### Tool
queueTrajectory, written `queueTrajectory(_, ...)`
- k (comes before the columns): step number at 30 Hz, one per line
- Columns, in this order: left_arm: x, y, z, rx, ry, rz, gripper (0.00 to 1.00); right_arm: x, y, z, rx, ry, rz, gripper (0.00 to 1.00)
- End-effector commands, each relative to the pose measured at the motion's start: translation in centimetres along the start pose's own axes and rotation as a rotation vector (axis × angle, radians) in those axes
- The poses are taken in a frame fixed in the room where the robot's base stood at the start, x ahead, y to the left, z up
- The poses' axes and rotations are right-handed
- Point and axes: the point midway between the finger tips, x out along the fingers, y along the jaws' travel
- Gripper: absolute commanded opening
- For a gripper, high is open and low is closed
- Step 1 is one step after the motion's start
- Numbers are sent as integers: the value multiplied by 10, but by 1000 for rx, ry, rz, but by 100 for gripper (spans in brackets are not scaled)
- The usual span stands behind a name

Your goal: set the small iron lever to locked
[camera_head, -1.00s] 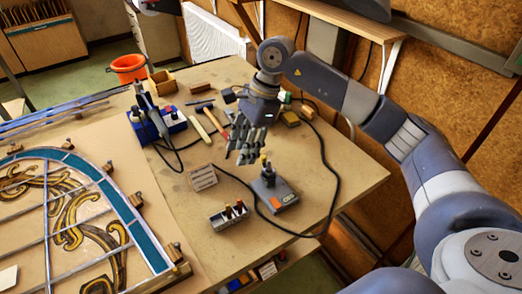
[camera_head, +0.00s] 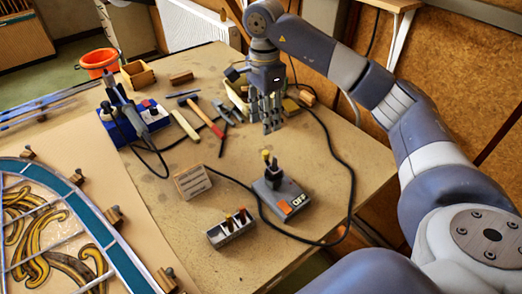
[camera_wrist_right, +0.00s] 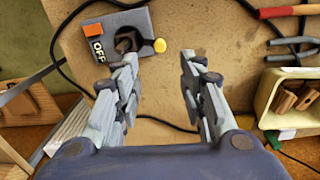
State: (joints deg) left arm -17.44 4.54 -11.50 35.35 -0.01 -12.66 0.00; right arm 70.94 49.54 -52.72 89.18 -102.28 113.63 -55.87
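A small grey box (camera_head: 285,199) with a dark upright lever (camera_head: 273,175) stands on the workbench. The lever has a yellow tip (camera_head: 265,154), and the box carries an orange patch and the word OFF. The box also shows in the right wrist view (camera_wrist_right: 130,22), at the upper left, with its yellow-tipped lever pointing right. My right gripper (camera_head: 268,127) hangs beyond the lever in the head view, apart from it. In the wrist view its fingers (camera_wrist_right: 160,65) are spread and empty, with bare bench between them. My left gripper is out of view.
A small tray with upright pieces (camera_head: 231,231) and a wooden label block (camera_head: 192,182) stand left of the box. A black cable loops around its right side. Hammers (camera_head: 204,118) and a blue tool station (camera_head: 130,124) lie farther back. The leaded panel (camera_head: 75,195) fills the left.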

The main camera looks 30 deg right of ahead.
Motion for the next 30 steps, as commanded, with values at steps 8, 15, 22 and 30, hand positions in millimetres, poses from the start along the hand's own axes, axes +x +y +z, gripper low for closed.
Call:
queueTrajectory(8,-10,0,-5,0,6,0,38,32,2,-1,0,1,6,38)
queueTrajectory(15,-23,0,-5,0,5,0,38,78,2,0,1,0,5,38)
queueTrajectory(22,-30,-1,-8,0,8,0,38,104,0,0,-1,0,1,38)
queueTrajectory(30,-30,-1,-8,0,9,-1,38,110,0,0,-1,-1,0,38)
